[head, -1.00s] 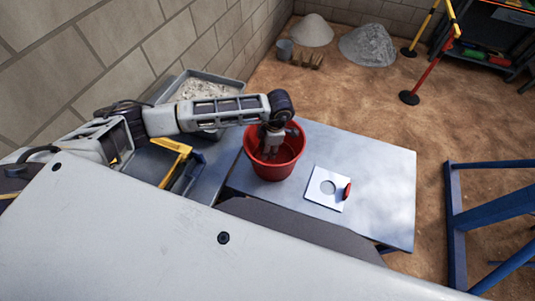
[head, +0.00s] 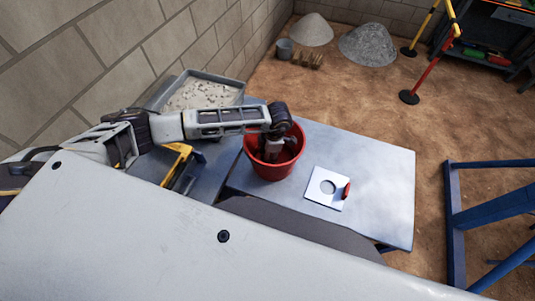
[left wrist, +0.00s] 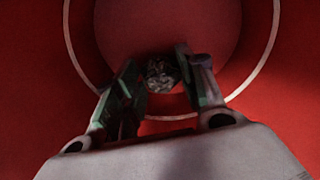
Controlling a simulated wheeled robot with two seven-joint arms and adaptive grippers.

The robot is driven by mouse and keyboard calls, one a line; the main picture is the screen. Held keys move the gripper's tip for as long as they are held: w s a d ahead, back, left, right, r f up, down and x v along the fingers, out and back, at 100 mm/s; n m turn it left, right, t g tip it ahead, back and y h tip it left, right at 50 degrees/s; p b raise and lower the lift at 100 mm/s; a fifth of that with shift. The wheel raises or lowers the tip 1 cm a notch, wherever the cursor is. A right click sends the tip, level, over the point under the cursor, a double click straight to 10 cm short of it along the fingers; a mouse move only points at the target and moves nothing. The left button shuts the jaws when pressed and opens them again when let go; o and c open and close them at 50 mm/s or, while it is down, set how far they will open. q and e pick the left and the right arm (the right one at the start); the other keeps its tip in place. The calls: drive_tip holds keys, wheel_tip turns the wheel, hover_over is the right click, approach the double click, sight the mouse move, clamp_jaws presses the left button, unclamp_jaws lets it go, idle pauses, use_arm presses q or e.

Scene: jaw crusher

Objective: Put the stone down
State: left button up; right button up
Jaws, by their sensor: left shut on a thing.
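My left gripper (head: 271,155) reaches down into a red bucket (head: 274,172) on the grey table. In the left wrist view, the gripper (left wrist: 160,80) is shut on a small grey, mottled stone (left wrist: 160,73) between its fingertips. The red inside of the bucket (left wrist: 265,100) surrounds the gripper, with the bucket's floor behind the stone. I cannot tell whether the stone touches the floor. The stone is hidden in the head view. My right gripper is not in view.
A tray of pale gravel (head: 205,92) stands behind the arm. A blue frame (head: 490,215) stands at the right.

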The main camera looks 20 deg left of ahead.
use_arm(q)
drive_tip(key=o, duration=0.9)
drive_tip(key=shift+f, duration=0.1)
wheel_tip(320, 180, up, 12)
drive_tip(key=d+b, duration=0.1)
drive_tip(key=b, duration=0.1)
drive_tip(key=shift+w+d, duration=0.25)
drive_tip(key=shift+d, duration=0.15)
idle(0.5)
